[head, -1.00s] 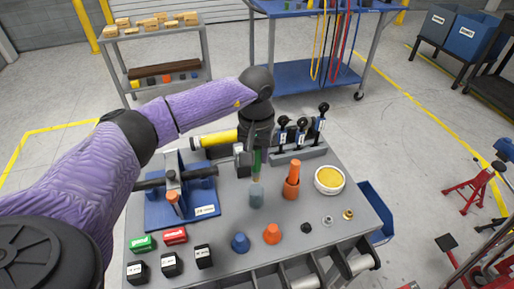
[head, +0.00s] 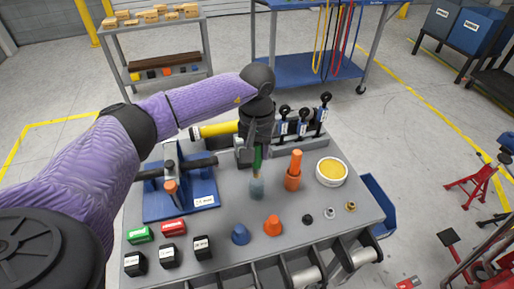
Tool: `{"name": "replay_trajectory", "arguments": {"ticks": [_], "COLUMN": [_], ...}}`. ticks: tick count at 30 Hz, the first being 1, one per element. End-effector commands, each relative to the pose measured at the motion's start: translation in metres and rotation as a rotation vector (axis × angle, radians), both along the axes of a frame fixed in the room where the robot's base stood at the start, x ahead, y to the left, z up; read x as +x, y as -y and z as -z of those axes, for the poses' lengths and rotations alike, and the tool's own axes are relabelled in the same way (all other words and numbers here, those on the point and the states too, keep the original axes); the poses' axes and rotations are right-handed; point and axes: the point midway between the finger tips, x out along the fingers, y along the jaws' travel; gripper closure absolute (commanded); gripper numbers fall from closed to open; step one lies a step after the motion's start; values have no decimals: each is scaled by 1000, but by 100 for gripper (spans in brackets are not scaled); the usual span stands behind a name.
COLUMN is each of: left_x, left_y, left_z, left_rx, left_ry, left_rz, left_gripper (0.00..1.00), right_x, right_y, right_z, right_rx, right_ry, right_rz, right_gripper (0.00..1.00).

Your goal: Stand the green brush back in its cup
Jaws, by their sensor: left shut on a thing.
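The green brush (head: 258,158) stands upright in the middle of the grey cart top, its lower end at the grey-green cup (head: 257,189). Whether the bristles are inside the cup or just over its mouth is hard to tell at this size. My left gripper (head: 256,147) points down and is shut on the brush's upper part, right above the cup. The gripper and wrist hide the top of the brush. My right gripper is not in view.
An orange brush in an orange cup (head: 292,182) stands close to the right. A yellow-filled tub (head: 331,172) is farther right. A blue fixture (head: 190,198) is at left, levers (head: 303,122) behind. Blue (head: 240,234) and orange (head: 273,225) cones stand in front.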

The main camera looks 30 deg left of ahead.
Motion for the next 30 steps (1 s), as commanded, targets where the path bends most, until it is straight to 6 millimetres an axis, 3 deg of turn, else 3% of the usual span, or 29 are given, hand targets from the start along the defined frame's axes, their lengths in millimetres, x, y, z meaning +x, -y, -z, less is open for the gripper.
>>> {"name": "replay_trajectory", "arguments": {"ticks": [16,30], "left_x": [0,0], "left_y": [0,0], "left_z": [1,28], "left_rx": [0,0], "left_ry": [0,-1], "left_rz": [0,-1], "left_gripper": [100,100], "right_x": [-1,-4], "right_y": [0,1], "right_z": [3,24], "right_rx": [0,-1], "right_ry": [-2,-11], "right_rz": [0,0], "right_gripper": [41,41]}}
